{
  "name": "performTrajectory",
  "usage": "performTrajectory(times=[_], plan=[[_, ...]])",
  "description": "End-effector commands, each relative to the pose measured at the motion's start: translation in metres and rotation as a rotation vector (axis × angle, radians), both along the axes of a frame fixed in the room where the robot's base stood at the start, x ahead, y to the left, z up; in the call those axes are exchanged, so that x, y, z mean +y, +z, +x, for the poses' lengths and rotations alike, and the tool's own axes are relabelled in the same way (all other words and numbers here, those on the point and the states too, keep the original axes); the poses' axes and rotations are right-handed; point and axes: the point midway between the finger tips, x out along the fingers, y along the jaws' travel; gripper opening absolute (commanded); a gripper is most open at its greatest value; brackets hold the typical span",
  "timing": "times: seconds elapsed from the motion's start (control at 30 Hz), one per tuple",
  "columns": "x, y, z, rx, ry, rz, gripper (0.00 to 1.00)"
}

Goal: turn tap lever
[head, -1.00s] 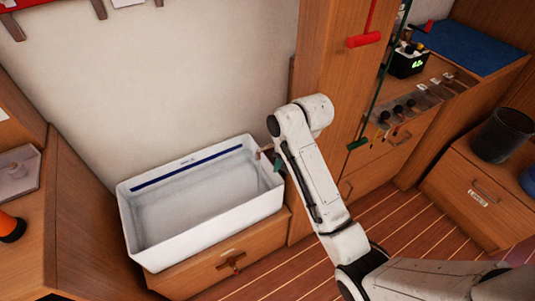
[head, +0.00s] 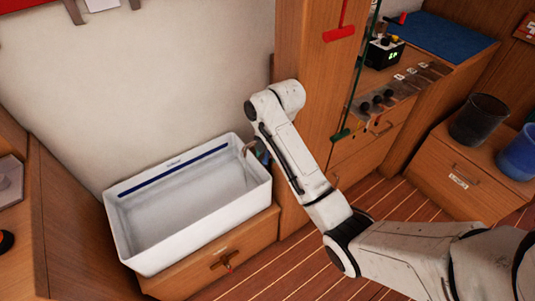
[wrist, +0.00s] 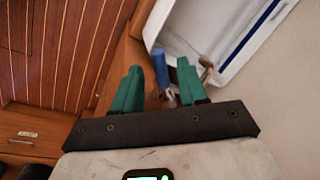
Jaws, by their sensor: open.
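The tap stands at the right end of a white tub. Its curved copper spout (head: 250,147) shows beside my arm in the head view, and its spout end also shows in the wrist view (wrist: 206,67). I cannot tell whether a finger touches the lever. In the head view my arm hides most of the gripper and tap.
The white tub (head: 147,261) sits on a wooden cabinet with a T-shaped handle (head: 226,263). A tall wooden cupboard (head: 303,55) stands close to the right of my gripper. Dark (head: 478,120) and blue (head: 520,155) buckets stand far right. The striped floor (head: 290,268) in front is clear.

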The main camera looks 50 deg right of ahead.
Motion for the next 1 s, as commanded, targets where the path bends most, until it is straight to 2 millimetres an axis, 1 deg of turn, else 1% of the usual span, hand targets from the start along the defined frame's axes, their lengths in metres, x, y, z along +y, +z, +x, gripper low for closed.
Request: performTrajectory(times=[0.1,0.37,0.8,1.0], plan=[[0.0007,-0.0063,0.0011,0.000,0.001,-0.001,0.42],[0.0009,-0.0073,0.0014,-0.001,0.001,-0.001,0.42],[0.0008,-0.0070,0.0014,-0.001,0.001,-0.001,0.01],[0.0007,-0.0069,0.0014,-0.001,0.001,-0.001,0.00]])
